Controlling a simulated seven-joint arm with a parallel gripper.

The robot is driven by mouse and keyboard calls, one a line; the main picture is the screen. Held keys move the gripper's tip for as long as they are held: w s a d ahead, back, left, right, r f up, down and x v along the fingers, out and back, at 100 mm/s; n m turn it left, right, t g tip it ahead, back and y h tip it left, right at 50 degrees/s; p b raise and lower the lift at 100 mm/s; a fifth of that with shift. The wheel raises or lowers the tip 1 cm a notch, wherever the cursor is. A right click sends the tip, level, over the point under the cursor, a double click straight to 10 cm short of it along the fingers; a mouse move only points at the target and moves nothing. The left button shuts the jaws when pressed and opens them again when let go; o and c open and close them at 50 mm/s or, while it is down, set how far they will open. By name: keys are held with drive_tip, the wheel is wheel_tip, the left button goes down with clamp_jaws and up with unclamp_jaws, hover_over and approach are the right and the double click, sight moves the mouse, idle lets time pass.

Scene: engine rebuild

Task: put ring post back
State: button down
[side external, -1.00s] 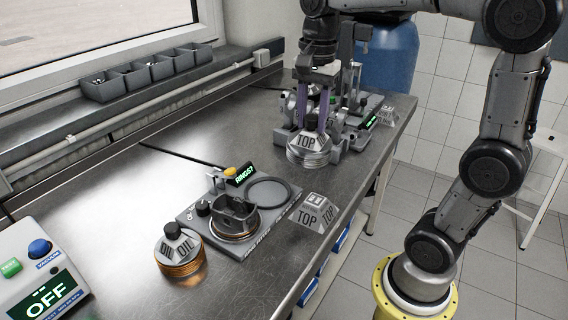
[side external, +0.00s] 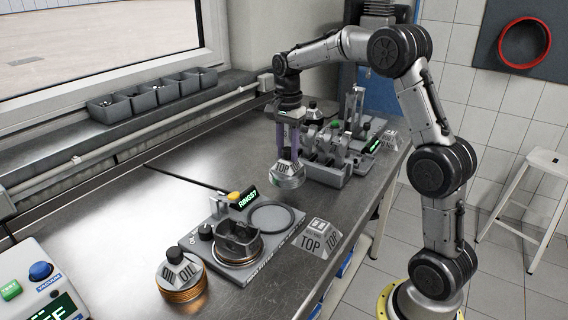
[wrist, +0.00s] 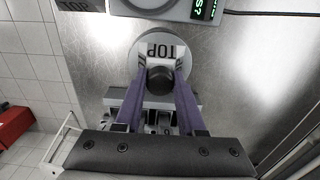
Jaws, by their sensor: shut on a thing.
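The ring post (side external: 286,178), a grey round piece marked TOP with a black knob, is in my gripper (side external: 289,152), near the middle of the side view. My gripper's purple fingers are shut on its knob. In the wrist view the knob (wrist: 160,80) sits between the fingers, with the TOP face (wrist: 160,50) beyond it. I cannot tell whether its base touches the bench. Another post marked OIL (side external: 181,272), with copper-coloured rings, stands at the front left. A grey block marked TOP (side external: 315,238) stands at the right of the ring fixture.
The ring fixture (side external: 214,262) holds a piston (side external: 240,240) and has an empty round recess (side external: 271,218). A grey engine fixture (side external: 326,165) stands close behind the held post. Small bins (side external: 110,110) line the window ledge.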

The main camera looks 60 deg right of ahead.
sight(284, 163)
drive_tip(key=shift+w+d+f, duration=0.15)
drive_tip(key=shift+w+f, duration=0.3)
drive_tip(key=shift+f, duration=0.05)
drive_tip(key=shift+w+d+f, duration=0.1)
drive_tip(key=shift+w+f, duration=0.1)
drive_tip(key=shift+f, duration=0.75)
drive_tip(key=shift+w+f, duration=0.15)
drive_tip(key=shift+f, duration=0.8)
drive_tip(key=shift+f, duration=0.15)
drive_tip(key=c, duration=0.5)
unclamp_jaws()
